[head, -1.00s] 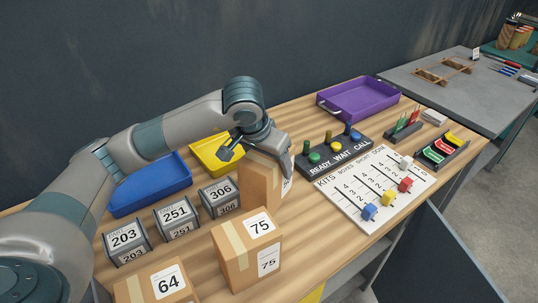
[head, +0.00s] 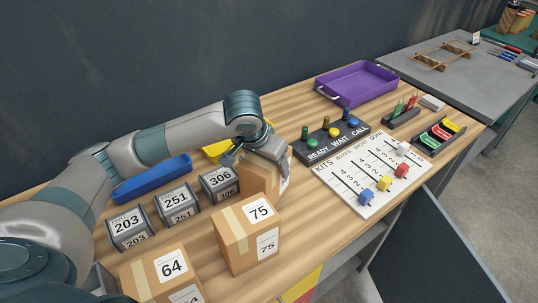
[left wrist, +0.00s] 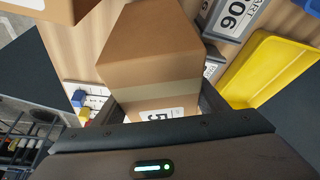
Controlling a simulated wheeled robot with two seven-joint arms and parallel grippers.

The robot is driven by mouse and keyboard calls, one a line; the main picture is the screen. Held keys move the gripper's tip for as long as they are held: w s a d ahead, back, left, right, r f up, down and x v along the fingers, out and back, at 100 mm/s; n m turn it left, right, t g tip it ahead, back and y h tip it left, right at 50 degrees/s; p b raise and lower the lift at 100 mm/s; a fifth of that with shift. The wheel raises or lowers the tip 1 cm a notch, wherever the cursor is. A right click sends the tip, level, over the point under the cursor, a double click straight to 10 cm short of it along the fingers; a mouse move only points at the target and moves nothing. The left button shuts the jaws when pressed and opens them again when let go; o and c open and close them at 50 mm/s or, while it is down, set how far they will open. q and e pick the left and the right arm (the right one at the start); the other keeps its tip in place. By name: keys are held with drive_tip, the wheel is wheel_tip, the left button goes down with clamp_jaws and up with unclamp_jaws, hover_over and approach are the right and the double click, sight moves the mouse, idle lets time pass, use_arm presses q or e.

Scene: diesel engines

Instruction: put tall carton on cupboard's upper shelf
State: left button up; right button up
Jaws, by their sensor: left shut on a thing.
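A brown carton (head: 259,180) stands on the wooden bench behind the carton marked 75. My left gripper (head: 262,150) is shut on its upper part from above. In the left wrist view the held carton (left wrist: 150,55) lies between the fingers, with a tape band and a partly hidden white label. It looks long and tall there. Whether it touches the bench is hard to tell. My right gripper is not in view. No cupboard shelf can be made out; a dark panel (head: 430,255) stands below the bench's front edge at the right.
Cartons marked 75 (head: 236,246) and 64 (head: 145,277) stand in front. Grey bins (head: 219,184) are left of the held carton. Blue (head: 150,181), yellow (head: 214,152) and purple (head: 356,86) trays lie behind. A slider board (head: 372,180) is to the right.

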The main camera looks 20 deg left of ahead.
use_arm(q)
drive_tip(key=shift+f, duration=0.75)
drive_tip(key=o, duration=2.1)
wheel_tip(320, 180, up, 11)
drive_tip(key=b, duration=0.3)
hover_over(259, 162)
